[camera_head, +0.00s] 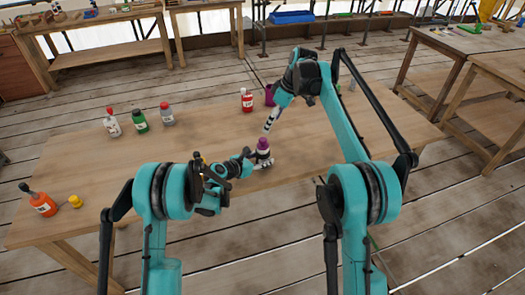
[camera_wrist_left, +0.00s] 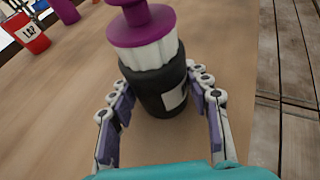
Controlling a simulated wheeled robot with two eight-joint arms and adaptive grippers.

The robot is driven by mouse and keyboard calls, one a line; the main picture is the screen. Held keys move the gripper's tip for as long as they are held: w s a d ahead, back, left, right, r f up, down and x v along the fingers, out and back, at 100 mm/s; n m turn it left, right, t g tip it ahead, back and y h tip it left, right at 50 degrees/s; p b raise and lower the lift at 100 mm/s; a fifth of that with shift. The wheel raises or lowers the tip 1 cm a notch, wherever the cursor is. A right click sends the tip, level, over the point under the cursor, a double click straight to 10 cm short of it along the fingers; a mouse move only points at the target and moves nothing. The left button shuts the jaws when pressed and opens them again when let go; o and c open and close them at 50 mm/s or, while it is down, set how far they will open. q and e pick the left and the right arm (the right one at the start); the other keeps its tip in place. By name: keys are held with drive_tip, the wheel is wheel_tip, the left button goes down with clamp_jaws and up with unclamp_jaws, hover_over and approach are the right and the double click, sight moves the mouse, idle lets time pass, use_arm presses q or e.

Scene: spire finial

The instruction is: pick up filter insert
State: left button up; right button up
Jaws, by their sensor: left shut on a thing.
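A black jar (camera_wrist_left: 163,94) with a white label stands on the wooden table. A white ribbed piece with a purple flange and knob (camera_wrist_left: 143,32), which looks like the filter insert, sits in its top; its purple top also shows in the head view (camera_head: 263,145). My left gripper (camera_wrist_left: 162,100) is shut on the black jar, with its fingers on both sides of it, below the white and purple piece. My right gripper (camera_head: 268,122) hangs just behind the jar, pointing down; whether its fingers are open is too small to tell.
Several bottles, including a green one (camera_head: 140,121), stand at left. An orange bottle (camera_head: 40,201) and a yellow item (camera_head: 75,201) are at the front left. The table's middle left (camera_head: 90,165) is clear.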

sight(263, 139)
drive_tip(key=a+f, duration=0.1)
drive_tip(key=f, duration=0.1)
drive_tip(key=f+h, duration=0.1)
drive_tip(key=f, duration=0.1)
drive_tip(key=a+f+h, duration=0.1)
drive_tip(key=f, duration=0.1)
drive_tip(key=shift+w+a+f+g, duration=0.2)
drive_tip(key=shift+w+a+g, duration=0.05)
drive_tip(key=shift+a+g, duration=0.15)
drive_tip(key=shift+w+a+f, duration=0.1)
drive_tip(key=shift+w+f, duration=0.1)
drive_tip(key=shift+f, duration=0.65)
drive_tip(key=shift+w+a+f, duration=0.1)
drive_tip(key=shift+w+f, duration=0.05)
drive_tip(key=shift+f, duration=0.75)
drive_tip(key=shift+w+a+f, duration=0.1)
drive_tip(key=shift+w+f, duration=0.1)
drive_tip(key=shift+f, duration=0.65)
drive_tip(key=c, duration=1)
